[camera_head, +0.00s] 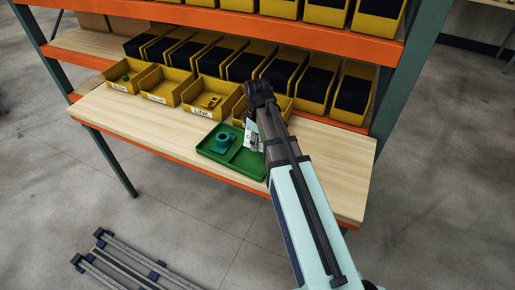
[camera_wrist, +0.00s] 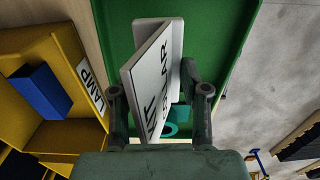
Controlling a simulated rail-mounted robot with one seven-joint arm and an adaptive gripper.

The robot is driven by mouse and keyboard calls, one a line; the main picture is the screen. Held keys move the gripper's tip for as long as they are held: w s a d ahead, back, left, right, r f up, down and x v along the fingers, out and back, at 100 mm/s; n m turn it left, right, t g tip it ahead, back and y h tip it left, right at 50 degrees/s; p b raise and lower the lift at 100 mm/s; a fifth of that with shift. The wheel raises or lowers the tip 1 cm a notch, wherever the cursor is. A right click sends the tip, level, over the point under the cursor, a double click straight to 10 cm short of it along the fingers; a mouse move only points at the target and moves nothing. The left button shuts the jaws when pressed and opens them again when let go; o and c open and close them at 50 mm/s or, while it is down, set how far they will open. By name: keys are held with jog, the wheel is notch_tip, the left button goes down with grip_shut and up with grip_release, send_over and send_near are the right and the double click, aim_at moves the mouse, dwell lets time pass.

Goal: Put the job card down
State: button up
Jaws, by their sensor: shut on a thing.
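My gripper (camera_wrist: 158,85) is shut on the white job card (camera_wrist: 150,75), which stands up tilted between the fingers. In the head view the card (camera_head: 252,136) is a small pale shape beside my gripper (camera_head: 254,148), over the right part of the green tray (camera_head: 247,160). The wrist view shows the tray (camera_wrist: 225,30) behind the card; I cannot tell whether they touch. A teal round part (camera_head: 222,141) sits in the tray's left compartment. It also shows behind the card in the wrist view (camera_wrist: 171,127).
Labelled yellow bins (camera_head: 166,84) line the bench behind the tray. A yellow bin (camera_wrist: 50,65), its label partly reading "LAMP", holds a blue block (camera_wrist: 38,92). The wooden bench (camera_head: 325,160) is clear to the right. A shelf with more bins (camera_head: 379,18) hangs above.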

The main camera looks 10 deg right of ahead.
aim_at(258, 155)
jog(key=shift+f+p, duration=0.45)
jog(key=shift+f, duration=2.05)
jog(key=shift+f, duration=0.15)
jog(key=o, duration=1.1)
jog(key=shift+o, duration=0.2)
notch_tip(258, 155, up, 12)
jog(key=b, duration=0.3)
jog(key=shift+r, duration=0.2)
